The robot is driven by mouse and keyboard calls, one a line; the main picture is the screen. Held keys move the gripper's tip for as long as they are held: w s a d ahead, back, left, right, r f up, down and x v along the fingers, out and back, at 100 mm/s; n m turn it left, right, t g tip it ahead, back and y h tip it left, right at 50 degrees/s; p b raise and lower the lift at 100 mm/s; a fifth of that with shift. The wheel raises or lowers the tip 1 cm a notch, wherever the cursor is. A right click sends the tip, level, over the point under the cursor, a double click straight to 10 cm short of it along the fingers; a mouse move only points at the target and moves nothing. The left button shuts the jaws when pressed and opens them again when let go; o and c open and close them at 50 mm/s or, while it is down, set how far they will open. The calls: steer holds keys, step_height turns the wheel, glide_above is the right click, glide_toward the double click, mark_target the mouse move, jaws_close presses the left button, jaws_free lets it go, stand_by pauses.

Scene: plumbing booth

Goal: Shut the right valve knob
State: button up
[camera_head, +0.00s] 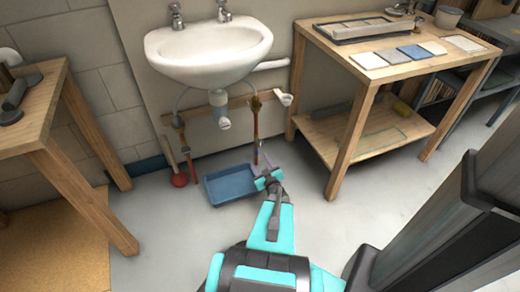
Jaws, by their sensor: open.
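A white sink (208,55) hangs on the wall with two taps on top. Under it, the right valve (256,104) sits on a copper pipe on the right, and the left valve (178,121) sits on the left pipe. The right knob is too small to tell how far it is turned. My gripper (262,163) is open, low in front of the right pipe and well below the right valve. I see nothing between its fingers, and it appears apart from the knob.
A blue tray (212,198) lies on the floor just left of my gripper. A red plunger (180,180) stands left of the tray. Wooden tables stand at the left (40,100) and right (385,72). A white drain trap (224,124) hangs between the valves.

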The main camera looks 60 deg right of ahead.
mark_target(260, 145)
steer(key=s, duration=0.1)
steer(key=s+d+t+b, duration=0.1)
steer(key=s, duration=0.1)
steer(key=s+d+t+b, duration=0.1)
steer(key=shift+s+d+n, duration=0.2)
steer(key=shift+s+n, duration=0.2)
steer(key=b+x, duration=0.4)
steer(key=x, duration=0.8)
steer(key=shift+w+d, duration=0.2)
steer(key=shift+d, duration=0.1)
steer(key=shift+w+d+r, duration=0.1)
steer(key=shift+w+d, duration=0.25)
steer(key=shift+w, duration=0.1)
steer(key=c, duration=1.1)
